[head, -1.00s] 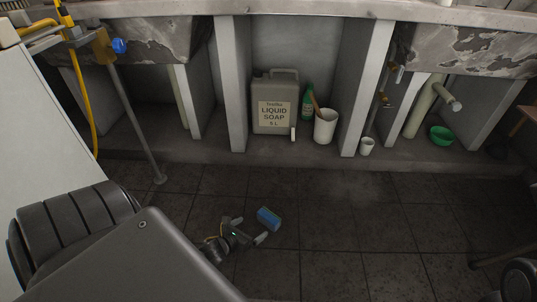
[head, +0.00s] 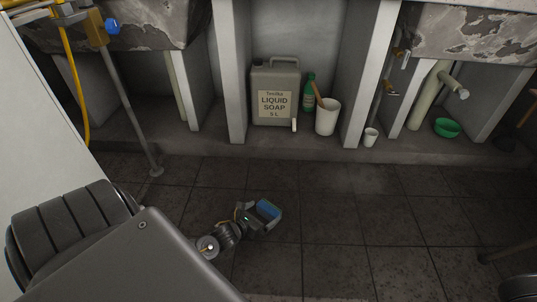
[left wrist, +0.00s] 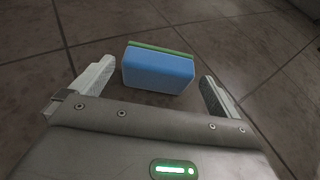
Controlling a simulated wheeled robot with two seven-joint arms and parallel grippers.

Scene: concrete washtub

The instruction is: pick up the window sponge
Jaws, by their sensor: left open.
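The window sponge (head: 267,210) is a blue block with a green layer on one side. It lies on the dark tiled floor. My left gripper (head: 268,213) is open, with its fingers on either side of the sponge in the head view. In the left wrist view the sponge (left wrist: 158,70) sits at the mouth of the open left gripper (left wrist: 158,85), its near part between the two pale fingertips. My right gripper is not in view.
A concrete ledge (head: 215,145) runs behind the floor. A metal post (head: 130,110) stands at left. Floor around the sponge is clear.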

